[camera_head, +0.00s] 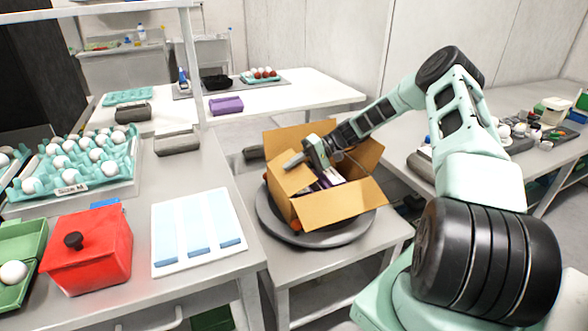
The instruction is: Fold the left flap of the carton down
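The open cardboard carton (315,213) stands on a round grey turntable (270,228). Its left flap (291,180) leans inward over the left side of the opening. The back, right and front flaps stand outward or upright. My gripper (292,160) is over the carton's left side, its dark fingers at the top edge of the left flap, seemingly touching it. I cannot see a gap between the fingers, and nothing is visibly held. Dark and purple items (326,180) show inside the carton, partly hidden by the flap and my gripper.
A red lidded box (90,255), a white and blue striped panel (196,232) and a teal egg tray (120,172) lie on the left table. My arm reaches in from the right.

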